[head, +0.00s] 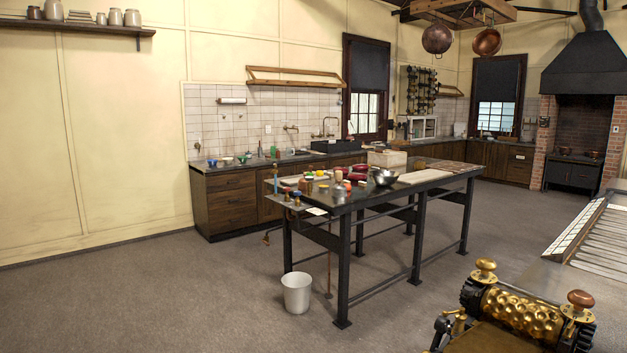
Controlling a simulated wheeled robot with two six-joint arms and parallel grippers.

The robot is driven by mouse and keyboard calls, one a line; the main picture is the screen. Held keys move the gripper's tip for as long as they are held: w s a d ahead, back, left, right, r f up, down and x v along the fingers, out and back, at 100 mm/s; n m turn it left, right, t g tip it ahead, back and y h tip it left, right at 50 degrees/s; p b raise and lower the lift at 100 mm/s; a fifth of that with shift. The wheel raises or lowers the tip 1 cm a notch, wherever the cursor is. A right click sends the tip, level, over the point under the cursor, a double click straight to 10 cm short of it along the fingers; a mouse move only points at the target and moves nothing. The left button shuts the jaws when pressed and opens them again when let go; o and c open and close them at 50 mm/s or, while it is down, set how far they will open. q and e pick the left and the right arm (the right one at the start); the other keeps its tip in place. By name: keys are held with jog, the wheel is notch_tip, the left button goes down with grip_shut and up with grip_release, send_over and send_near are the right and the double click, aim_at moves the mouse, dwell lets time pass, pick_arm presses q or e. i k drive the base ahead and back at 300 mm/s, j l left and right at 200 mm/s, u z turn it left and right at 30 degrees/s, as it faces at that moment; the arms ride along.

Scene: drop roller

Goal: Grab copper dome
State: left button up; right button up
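I cannot make out for certain which thing is the copper dome. Two rounded copper-coloured vessels hang from a wooden rack at the top right: a darker one (437,39) and a brighter one (487,42). A brass roller machine (522,312) with a dimpled drum stands at the bottom right, with a brass knob (486,268) and a brown, copper-toned knob (581,298) on top. Neither of my grippers is in view.
A dark metal-legged table (420,186) stands mid-room with jars, a steel bowl (384,177) and small coloured items on it. A white bucket (296,293) sits on the floor by its legs. Counters line the back walls. The floor at left is clear.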

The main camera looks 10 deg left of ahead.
aim_at(303, 184)
jog(key=i+j+u, duration=0.2)
jog(key=j, duration=0.3)
jog(key=i+j+u, duration=0.15)
jog(key=i+j, duration=0.45)
jog(key=i, duration=0.25)
jog(key=i+j+z, duration=0.1)
jog(key=i+j, duration=0.15)
jog(key=i, duration=0.3)
jog(key=i+j, duration=0.25)
jog(key=i, duration=0.25)
jog(key=i+j+z, duration=0.1)
jog(key=i+j, duration=0.2)
jog(key=i, duration=0.2)
